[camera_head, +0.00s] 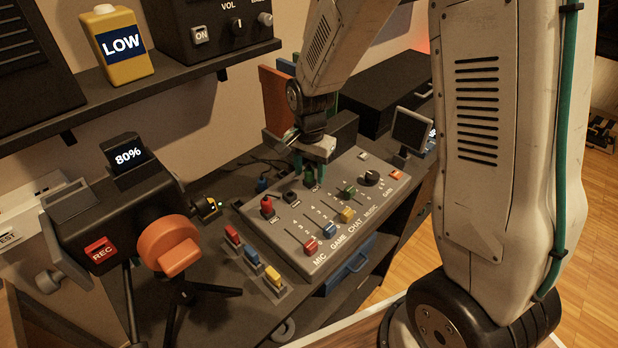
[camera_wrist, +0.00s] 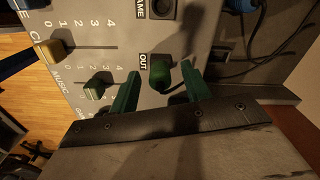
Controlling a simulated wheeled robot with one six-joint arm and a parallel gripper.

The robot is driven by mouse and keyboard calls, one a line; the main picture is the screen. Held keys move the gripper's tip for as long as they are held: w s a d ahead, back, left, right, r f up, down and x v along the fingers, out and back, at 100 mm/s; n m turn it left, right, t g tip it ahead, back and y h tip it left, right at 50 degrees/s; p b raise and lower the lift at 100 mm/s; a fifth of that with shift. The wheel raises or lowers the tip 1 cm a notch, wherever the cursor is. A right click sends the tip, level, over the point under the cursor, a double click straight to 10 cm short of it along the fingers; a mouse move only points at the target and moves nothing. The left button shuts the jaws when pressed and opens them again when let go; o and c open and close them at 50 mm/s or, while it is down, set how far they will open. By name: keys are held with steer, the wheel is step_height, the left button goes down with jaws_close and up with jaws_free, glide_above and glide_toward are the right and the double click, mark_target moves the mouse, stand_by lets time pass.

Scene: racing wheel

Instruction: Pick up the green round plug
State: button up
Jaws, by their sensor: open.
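The green round plug (camera_wrist: 159,76) stands in the mixer panel beside the "OUT" label in the wrist view. In the head view it shows as a small dark green shape (camera_head: 309,178) at the panel's back edge. My gripper (camera_head: 312,158) is over the back of the mixer, just above the plug. In the wrist view the two green fingers of my gripper (camera_wrist: 161,70) are apart, one on each side of the plug, with gaps between them and it. I cannot tell how far down the fingertips reach along the plug.
The mixer (camera_head: 340,235) carries sliders, a black knob (camera_head: 371,178) and a red plug (camera_head: 267,206) left of the green one. A small screen (camera_head: 410,130) stands to the right. A blue plug with cables (camera_wrist: 240,5) lies behind the mixer. A camera on a tripod (camera_head: 105,225) stands left.

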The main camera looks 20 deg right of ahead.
jaws_close()
steer(key=shift+r, duration=0.1)
